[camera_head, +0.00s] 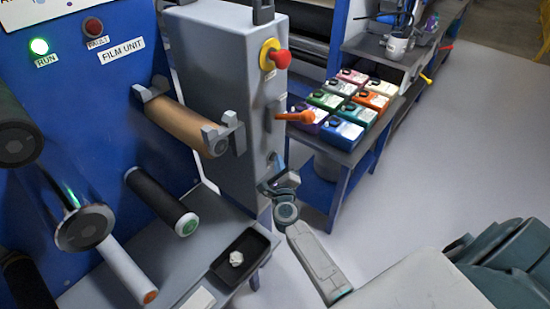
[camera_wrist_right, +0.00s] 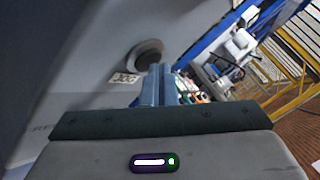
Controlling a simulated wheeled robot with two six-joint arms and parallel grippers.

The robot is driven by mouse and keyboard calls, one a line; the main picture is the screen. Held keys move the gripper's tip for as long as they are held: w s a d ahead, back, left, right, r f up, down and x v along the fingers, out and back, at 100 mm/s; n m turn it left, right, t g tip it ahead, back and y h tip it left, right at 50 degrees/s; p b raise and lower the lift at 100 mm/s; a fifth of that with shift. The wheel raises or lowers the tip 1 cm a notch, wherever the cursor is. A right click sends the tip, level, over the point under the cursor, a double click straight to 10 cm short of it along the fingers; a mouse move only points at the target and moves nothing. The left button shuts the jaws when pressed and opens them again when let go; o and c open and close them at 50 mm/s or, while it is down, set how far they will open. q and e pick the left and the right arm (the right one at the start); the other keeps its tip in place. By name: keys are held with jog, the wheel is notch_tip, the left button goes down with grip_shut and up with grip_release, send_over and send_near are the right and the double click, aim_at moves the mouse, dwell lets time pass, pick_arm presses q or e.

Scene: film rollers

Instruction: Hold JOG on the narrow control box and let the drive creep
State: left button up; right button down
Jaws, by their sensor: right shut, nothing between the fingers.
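The narrow grey control box (camera_head: 222,75) stands beside the blue film unit (camera_head: 75,110). Its side face carries a red mushroom button (camera_head: 280,59) on a yellow base and an orange lever (camera_head: 298,116). In the right wrist view a dark round button (camera_wrist_right: 146,54) sits by a JOG label (camera_wrist_right: 124,78). My right gripper (camera_head: 272,174) is shut and empty at the lower side face of the box. In the wrist view its fingertips (camera_wrist_right: 161,68) overlap the button's lower edge; I cannot tell whether they touch it. In the head view the button is not distinguishable. My left gripper is not in view.
The green RUN lamp (camera_head: 39,46) is lit; the FAULT lamp (camera_head: 93,26) looks unlit. A brown film roller (camera_head: 180,119) and several other rollers project from the unit. A black tray (camera_head: 250,245) holds a crumpled white piece. Coloured boxes (camera_head: 337,132) stand on a side table behind.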

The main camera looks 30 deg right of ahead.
dwell(0.4)
jog(key=shift+s+d, duration=0.3)
jog(key=shift+s, duration=0.5)
jog(key=s, duration=0.1)
jog(key=s+d, duration=0.1)
jog(key=s, duration=0.1)
jog(key=s+d+p, duration=0.1)
jog(key=shift+s, duration=0.3)
